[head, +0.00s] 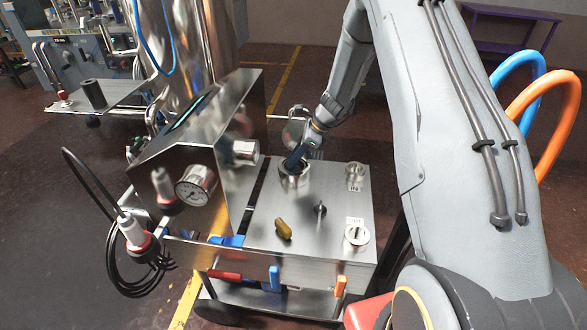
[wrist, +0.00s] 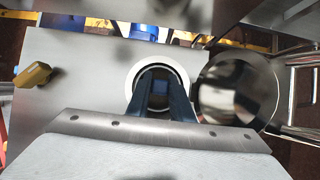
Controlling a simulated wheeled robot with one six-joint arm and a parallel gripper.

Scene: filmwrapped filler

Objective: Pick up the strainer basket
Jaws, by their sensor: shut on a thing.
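My gripper (head: 293,166) reaches down into a round, light-rimmed opening in the steel top of the machine. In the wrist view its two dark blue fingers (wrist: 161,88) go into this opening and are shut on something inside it. The strainer basket is mostly hidden by the fingers and the rim, so its shape cannot be made out. The round opening (wrist: 184,74) shows as a pale ring around the fingers. A shiny round lid (wrist: 238,90) stands open right beside it.
The steel top (head: 268,228) also carries a yellow-brown knob (head: 283,229), a black switch (head: 320,209) and two round fittings (head: 355,171) (head: 356,235). A slanted steel panel with a gauge (head: 194,185) rises at the left. Blue and orange hoses (head: 566,100) curve at the right.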

